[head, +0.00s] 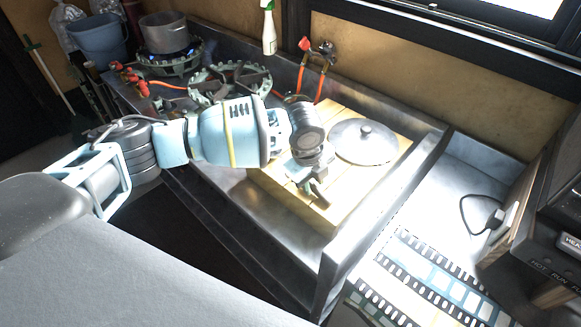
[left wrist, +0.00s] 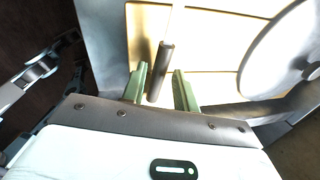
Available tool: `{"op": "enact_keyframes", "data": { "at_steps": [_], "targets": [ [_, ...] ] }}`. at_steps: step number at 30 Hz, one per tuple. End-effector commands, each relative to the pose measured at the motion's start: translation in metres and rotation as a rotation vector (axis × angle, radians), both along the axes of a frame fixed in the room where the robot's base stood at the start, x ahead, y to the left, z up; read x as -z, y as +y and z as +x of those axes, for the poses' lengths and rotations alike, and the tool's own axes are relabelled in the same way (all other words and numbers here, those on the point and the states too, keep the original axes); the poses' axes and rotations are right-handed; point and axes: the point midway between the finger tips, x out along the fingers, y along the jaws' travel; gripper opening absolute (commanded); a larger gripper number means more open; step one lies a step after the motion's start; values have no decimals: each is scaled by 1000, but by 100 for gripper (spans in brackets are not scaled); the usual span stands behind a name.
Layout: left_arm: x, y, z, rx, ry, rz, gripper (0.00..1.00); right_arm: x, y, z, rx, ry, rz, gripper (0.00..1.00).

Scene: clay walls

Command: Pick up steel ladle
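My left gripper (head: 318,190) reaches down over a pale wooden board (head: 340,212) in the head view. In the left wrist view its two green fingers (left wrist: 160,72) stand apart. A dark, rod-like handle (left wrist: 165,62) lies between them, with a visible gap on each side; it looks like the steel ladle's handle. The ladle's bowl is not seen, and in the head view I cannot make the ladle out behind my gripper. My right gripper is in neither view.
A round steel lid (head: 350,150) lies on the board right beside my gripper; it also shows in the left wrist view (left wrist: 280,55). A raised metal rim (head: 345,245) bounds the counter. Burners (head: 230,82), a pot (head: 165,35) and a spray bottle (head: 269,30) stand farther back.

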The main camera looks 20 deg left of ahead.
Motion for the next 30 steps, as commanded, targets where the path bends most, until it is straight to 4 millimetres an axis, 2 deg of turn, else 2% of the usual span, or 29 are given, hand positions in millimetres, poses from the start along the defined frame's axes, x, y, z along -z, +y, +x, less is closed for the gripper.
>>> {"op": "enact_keyframes", "data": {
  "at_steps": [3, 11, 18, 30],
  "targets": [
    [11, -1, 1, -1, 2, 1, 30, 2, 0, -1, 1, 3, 0, 36],
    [13, -1, 2, -1, 0, 1, 30, 1, 1, -1, 3, 3, 2, 36],
    [13, -1, 2, -1, 1, 0, 0, 0, 3, 0, 10, 2, 9, 36],
    [8, -1, 2, 0, -1, 0, 0, 0, 3, 0, 10, 2, 9, 36]
  ]
}}
